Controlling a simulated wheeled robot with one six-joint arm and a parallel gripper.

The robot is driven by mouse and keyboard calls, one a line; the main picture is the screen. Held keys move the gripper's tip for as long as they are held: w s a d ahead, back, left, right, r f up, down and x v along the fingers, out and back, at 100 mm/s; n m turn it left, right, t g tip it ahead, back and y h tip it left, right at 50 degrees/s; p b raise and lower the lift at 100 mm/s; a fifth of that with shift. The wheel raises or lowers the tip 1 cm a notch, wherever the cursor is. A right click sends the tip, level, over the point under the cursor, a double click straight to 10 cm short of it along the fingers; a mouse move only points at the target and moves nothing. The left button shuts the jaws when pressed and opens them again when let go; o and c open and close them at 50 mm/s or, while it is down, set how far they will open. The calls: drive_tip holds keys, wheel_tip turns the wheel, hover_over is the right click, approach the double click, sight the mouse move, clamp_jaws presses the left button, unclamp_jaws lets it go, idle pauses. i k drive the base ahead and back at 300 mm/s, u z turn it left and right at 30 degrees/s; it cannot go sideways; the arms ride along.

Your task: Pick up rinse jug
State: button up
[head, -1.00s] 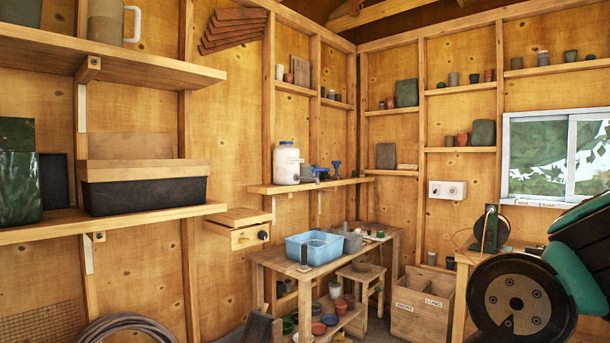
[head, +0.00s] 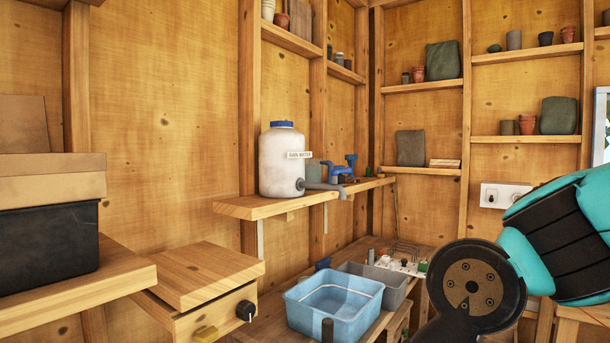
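I cannot make out anything that is surely the rinse jug in the present head view. A white container with a blue lid and a label reading rain water (head: 284,160) stands upright on the wall shelf (head: 240,207), with a grey spout pointing right. A grey object (head: 313,169), partly hidden behind the spout, and blue items (head: 345,168) stand to its right; I cannot tell exactly what they are. My arm shows at the lower right, but my gripper is out of view.
A light blue basin (head: 335,308) holding water stands on the bench, with a grey tub (head: 380,280) behind it. A wooden box (head: 200,290) with a dark knob juts from the wall at the lower left.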

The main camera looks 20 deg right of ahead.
sight(314, 166)
drive_tip(key=i, duration=0.5)
drive_tip(key=z, duration=1.3)
drive_tip(key=i, duration=2.65)
drive_tip(key=u, duration=0.65)
